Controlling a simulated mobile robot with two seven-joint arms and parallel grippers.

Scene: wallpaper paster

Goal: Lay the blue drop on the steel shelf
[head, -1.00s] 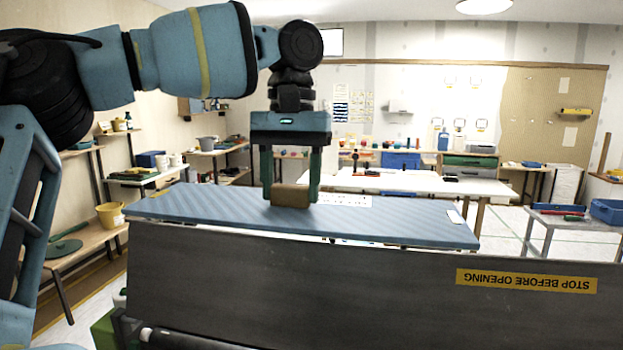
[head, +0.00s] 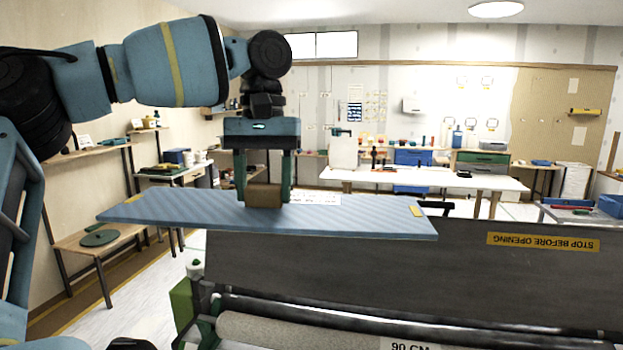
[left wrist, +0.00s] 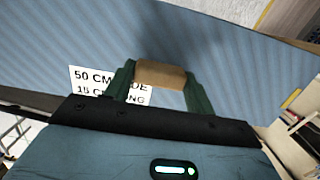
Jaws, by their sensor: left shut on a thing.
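The blue drop (head: 330,220) is a flat, ribbed light-blue panel with yellow end marks, held about level in the head view. My left gripper (head: 264,190) is shut on the brown grip block (head: 262,197) on its top. The left wrist view also shows the gripper (left wrist: 160,85) around this block, beside a white label with "50 CM" and partly hidden words. The drop is in front of the dark cover of the machine, and its underside is hidden. I cannot make out for certain which surface is the steel shelf. My right gripper is not in view.
The machine's grey cover (head: 470,270) with a yellow "STOP BEFORE OPENING" label stands tilted, a roller (head: 300,330) below it. A white table (head: 430,180) stands behind. Wooden side shelves (head: 75,240) line the left wall. A small table (head: 575,216) with a blue bin is at right.

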